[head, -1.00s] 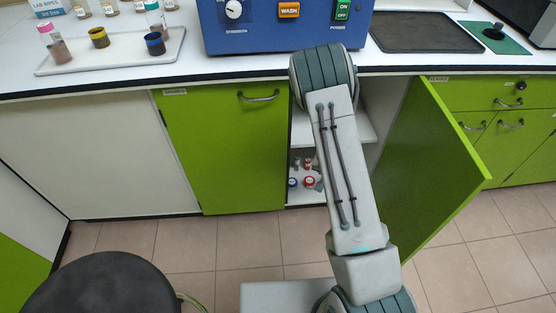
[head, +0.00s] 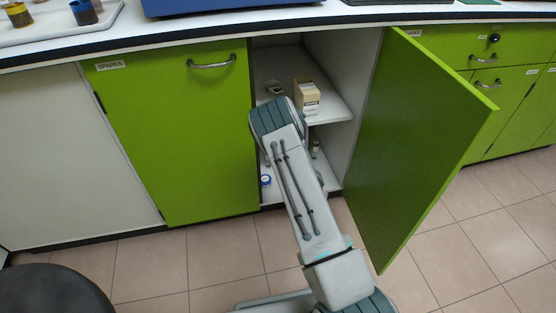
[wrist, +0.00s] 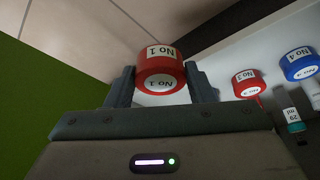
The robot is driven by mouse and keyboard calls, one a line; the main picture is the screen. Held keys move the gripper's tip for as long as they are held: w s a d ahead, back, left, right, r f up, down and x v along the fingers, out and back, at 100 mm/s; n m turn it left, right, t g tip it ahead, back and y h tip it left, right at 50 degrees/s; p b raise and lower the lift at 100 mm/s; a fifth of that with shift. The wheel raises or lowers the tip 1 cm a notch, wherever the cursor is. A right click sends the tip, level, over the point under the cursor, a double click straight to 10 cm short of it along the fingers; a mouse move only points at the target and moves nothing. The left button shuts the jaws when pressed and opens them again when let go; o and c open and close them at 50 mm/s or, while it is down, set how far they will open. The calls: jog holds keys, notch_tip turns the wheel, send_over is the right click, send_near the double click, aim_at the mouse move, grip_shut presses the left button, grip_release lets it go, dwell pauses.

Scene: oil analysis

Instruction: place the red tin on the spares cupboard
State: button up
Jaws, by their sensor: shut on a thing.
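The red tin (wrist: 158,84), marked "No 1", sits between the fingers of my gripper (wrist: 161,78) in the wrist view, and the gripper is shut on it. In the head view my arm hides the gripper and the tin. The spares cupboard (head: 175,140) is the green door labelled "SPARES" at left in the head view, and this door is closed. To its right is an open bay with an upper shelf (head: 328,101) and a green door (head: 420,145) swung out. I cannot tell whether the bay belongs to the same cupboard.
A beige box (head: 307,97) and a small dish-like item (head: 274,87) stand on the upper shelf. The worktop (head: 220,30) runs above. A dark stool (head: 50,297) stands at lower left.

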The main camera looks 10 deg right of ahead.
jog(key=w+d+b, duration=0.1)
jog(key=w+d, duration=0.2)
jog(key=w, duration=0.1)
jog(key=w+d+b, duration=0.1)
jog(key=w+d, duration=0.2)
jog(key=w, duration=0.1)
jog(key=w+d+b, duration=0.1)
jog(key=w+d, duration=0.2)
jog(key=w, duration=0.2)
jog(key=shift+w, duration=0.1)
jog(key=shift+w+d+b, duration=0.45)
jog(key=shift+w+d, duration=0.05)
jog(key=shift+w, duration=0.3)
jog(key=shift+w+f+b, duration=0.1)
jog(key=shift+f+b, duration=1)
jog(key=shift+f, duration=0.55)
jog(key=shift+f, duration=0.2)
jog(key=o, duration=1)
jog(key=shift+r, duration=0.15)
